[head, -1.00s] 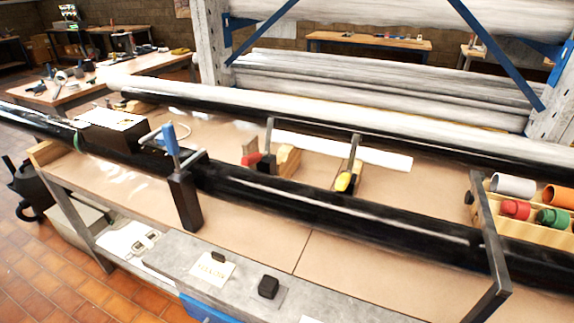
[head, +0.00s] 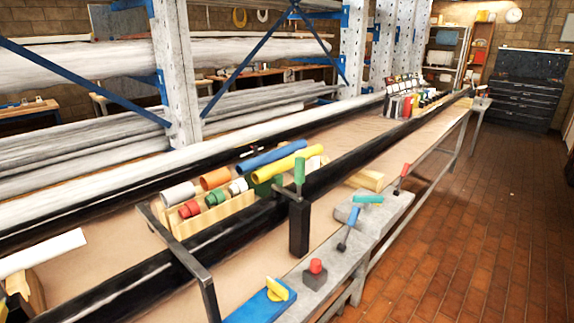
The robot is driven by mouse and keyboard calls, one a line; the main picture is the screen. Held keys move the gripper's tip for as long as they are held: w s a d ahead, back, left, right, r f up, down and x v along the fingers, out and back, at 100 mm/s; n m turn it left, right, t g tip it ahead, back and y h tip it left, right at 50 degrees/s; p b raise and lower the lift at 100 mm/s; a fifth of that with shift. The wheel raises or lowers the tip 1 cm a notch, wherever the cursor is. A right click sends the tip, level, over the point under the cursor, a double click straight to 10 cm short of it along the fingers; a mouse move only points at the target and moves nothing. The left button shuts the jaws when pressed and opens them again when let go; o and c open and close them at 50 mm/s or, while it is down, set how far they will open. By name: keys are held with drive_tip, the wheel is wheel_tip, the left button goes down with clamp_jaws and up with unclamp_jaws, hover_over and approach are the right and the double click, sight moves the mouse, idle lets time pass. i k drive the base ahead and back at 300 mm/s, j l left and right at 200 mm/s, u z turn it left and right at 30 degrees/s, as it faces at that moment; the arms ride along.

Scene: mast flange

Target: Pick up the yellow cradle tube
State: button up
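The yellow cradle tube (head: 288,162) shows in the head view near the middle of the long workbench. It lies at a slant, beside and roughly parallel to a blue tube (head: 271,157), behind the long black pipe. Its near end is close to a dark green block and the green-handled clamp (head: 299,178), which partly stands before it. What it rests on is mostly hidden. My gripper is not in the frame.
A wooden rack (head: 219,217) holds orange, white, red and green short tubes left of the yellow tube. A long black pipe (head: 360,150) runs along the bench. A dark metal bracket (head: 180,258) stands at the front. The tiled floor (head: 460,220) at right is clear.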

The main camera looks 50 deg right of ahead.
sight(261, 175)
drive_tip(key=i+l+u, duration=0.15)
drive_tip(key=l, duration=1.4)
drive_tip(key=i+l+u, duration=0.2)
drive_tip(key=l, duration=1.35)
drive_tip(key=k+j, duration=0.05)
drive_tip(key=k, duration=0.05)
